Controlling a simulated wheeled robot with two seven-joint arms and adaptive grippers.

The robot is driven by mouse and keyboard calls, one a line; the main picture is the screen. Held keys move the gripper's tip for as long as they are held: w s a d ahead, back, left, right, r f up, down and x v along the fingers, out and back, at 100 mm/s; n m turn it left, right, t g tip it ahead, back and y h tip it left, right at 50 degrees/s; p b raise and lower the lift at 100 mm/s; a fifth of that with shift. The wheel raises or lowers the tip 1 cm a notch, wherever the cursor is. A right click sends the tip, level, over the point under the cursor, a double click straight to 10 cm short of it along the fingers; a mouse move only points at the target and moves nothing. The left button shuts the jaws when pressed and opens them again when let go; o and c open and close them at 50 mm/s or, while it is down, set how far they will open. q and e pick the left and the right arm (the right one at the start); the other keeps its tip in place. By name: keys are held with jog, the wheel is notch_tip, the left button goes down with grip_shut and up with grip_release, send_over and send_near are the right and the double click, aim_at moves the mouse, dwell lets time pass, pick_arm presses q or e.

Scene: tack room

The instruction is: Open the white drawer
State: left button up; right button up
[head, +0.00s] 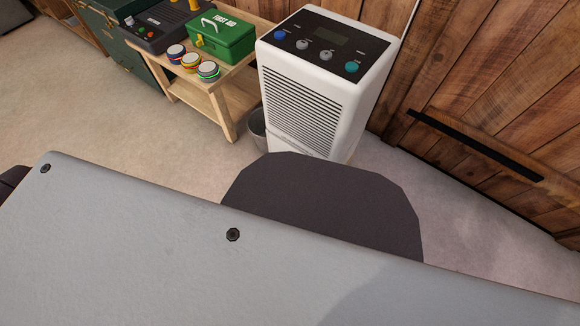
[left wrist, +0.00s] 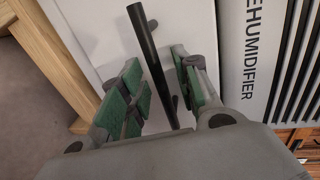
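The white drawer (left wrist: 85,20) shows in the left wrist view as a plain white panel beside the part of the unit lettered "DEHUMIDIFIER". A black bar handle (left wrist: 143,35) stands out from it. My left gripper (left wrist: 163,92) has green-padded fingers spread on either side of the handle; the bar runs between them, and they do not look closed on it. In the head view the white dehumidifier (head: 330,75) stands upright, its lower front hidden behind dark and grey shapes in the foreground. Neither gripper shows in the head view.
A low wooden table (head: 232,88) left of the dehumidifier carries a green first aid box (head: 225,38) and several striped round tins (head: 190,62). A grey bin (head: 257,128) sits between them. A wooden plank wall (head: 490,80) closes the right side. Bare floor (head: 120,135) shows at left.

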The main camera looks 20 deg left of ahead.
pick_arm(q)
jog(key=shift+w, duration=0.1)
grip_shut()
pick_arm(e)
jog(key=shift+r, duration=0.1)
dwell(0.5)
pick_arm(q)
jog(key=f+p+v, duration=0.3)
jog(key=p+v, duration=0.5)
jog(key=v, duration=0.6)
jog(key=shift+s+a, duration=0.25)
jog(key=shift+s, duration=0.4)
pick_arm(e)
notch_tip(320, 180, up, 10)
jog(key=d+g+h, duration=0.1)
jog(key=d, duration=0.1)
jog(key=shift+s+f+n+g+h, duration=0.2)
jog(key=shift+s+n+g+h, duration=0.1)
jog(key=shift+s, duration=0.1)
pick_arm(q)
grip_release()
jog(key=shift+r+p, duration=0.1)
jog(key=shift+p, duration=0.2)
